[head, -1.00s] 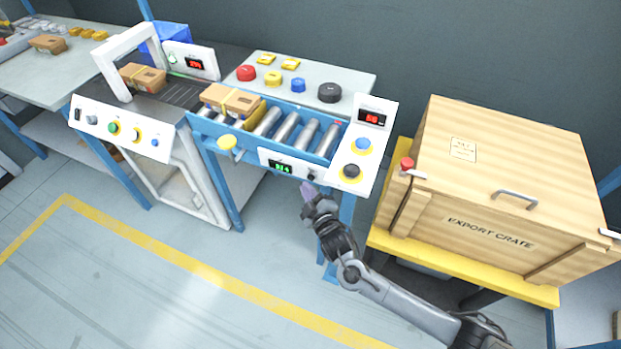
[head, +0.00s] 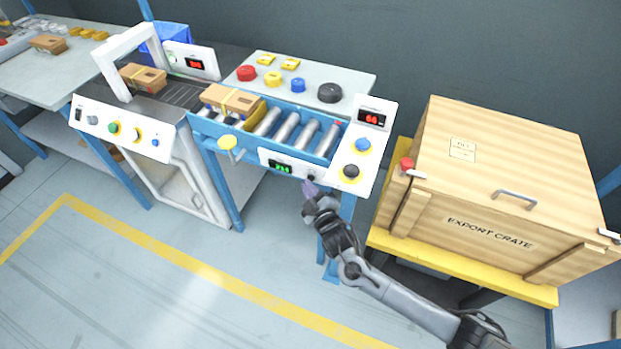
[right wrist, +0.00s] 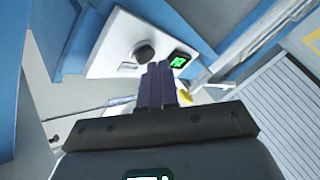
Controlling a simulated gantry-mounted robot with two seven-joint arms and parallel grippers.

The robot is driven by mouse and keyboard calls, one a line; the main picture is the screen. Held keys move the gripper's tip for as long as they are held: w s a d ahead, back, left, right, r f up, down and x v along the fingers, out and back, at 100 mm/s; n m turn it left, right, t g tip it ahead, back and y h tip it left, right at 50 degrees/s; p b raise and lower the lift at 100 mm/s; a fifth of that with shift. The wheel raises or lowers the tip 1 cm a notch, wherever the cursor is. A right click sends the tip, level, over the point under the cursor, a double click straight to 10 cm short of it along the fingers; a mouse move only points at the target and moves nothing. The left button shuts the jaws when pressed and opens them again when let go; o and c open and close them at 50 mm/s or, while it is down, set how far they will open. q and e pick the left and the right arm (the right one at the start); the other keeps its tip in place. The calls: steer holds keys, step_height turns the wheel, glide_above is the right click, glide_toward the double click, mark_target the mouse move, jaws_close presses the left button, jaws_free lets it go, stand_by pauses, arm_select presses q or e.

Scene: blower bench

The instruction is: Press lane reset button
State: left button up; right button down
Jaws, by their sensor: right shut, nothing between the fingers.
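A white front panel (head: 268,158) on the roller lane has a green display (head: 281,167) and a small black knob or button (head: 311,178). My right gripper (head: 309,188) is shut and empty, its purple fingertips just below that black knob; I cannot tell whether they touch. In the right wrist view, the shut fingers (right wrist: 160,85) point at the panel, with the black knob (right wrist: 144,52) just beyond the tips and the green display (right wrist: 179,62) beside it. A side panel holds a blue button (head: 363,145) and a black button (head: 351,171) on yellow rings. Which is the lane reset is unreadable.
A cardboard box (head: 232,101) sits on the lane's left end, near a yellow round paddle (head: 227,142). A red display (head: 371,117) stands above the side buttons. A wooden export crate (head: 500,170) is at the right. The floor in front is clear.

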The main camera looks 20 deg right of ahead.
steer(key=shift+w+d, duration=0.25)
steer(key=shift+d, duration=0.05)
stand_by(0.5)
steer(key=shift+s+a, duration=0.1)
stand_by(0.3)
steer(key=shift+s+a+p, duration=0.45)
steer(key=shift+a+p, duration=0.05)
steer(key=shift+p, duration=0.15)
steer(key=s+a+p, duration=0.1)
steer(key=a, duration=0.1)
steer(key=s+a+p, duration=0.1)
steer(key=s, duration=0.1)
steer(key=shift+s+a+p, duration=0.2)
steer(key=shift+a+p, duration=0.1)
steer(key=shift+a, duration=0.05)
